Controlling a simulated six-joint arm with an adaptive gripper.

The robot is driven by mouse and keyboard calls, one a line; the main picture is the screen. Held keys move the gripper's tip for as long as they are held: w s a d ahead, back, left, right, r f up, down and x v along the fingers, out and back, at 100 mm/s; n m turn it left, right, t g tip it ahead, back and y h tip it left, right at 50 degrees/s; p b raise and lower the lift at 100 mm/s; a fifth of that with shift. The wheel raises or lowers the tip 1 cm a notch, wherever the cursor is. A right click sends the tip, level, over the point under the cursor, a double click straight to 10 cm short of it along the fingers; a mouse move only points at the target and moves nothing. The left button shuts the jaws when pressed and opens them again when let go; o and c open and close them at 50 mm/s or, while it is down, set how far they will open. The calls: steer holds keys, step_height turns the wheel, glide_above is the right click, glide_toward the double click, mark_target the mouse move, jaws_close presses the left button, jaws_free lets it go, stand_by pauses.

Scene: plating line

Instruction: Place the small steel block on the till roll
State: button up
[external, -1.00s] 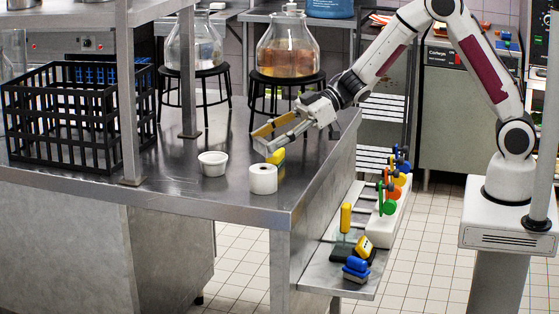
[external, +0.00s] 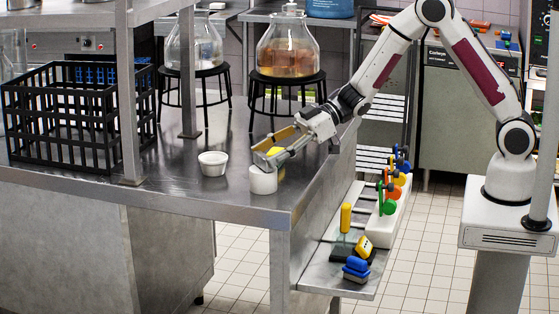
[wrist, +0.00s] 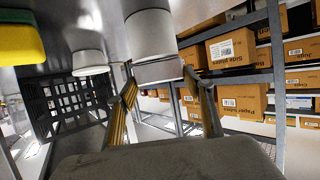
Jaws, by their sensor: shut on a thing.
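The white till roll (external: 263,184) stands upright on the steel counter, right of a white ramekin. My gripper (external: 262,158) is right over its top and hides part of the rim. In the wrist view, which looks upside down, my gripper (wrist: 166,98) is shut on the small steel block (wrist: 158,72), a grey flat-sided piece between the fingertips. The block lines up with the top end of the till roll (wrist: 150,36). It looks touching or very close; I cannot tell whether it rests there. The block is hard to make out in the external view.
The white ramekin (external: 213,165) stands left of the roll. A yellow and green sponge (wrist: 20,42) lies behind the roll, partly hidden by my gripper in the external view. A black crate (external: 75,125) and a shelf post (external: 128,100) stand further left. The counter front is clear.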

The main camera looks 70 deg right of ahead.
steer(key=o, duration=1.4)
steer(key=shift+f, duration=0.1)
steer(key=shift+s+d+r, duration=0.3)
steer(key=shift+r, duration=0.05)
steer(key=shift+v, duration=5.55)
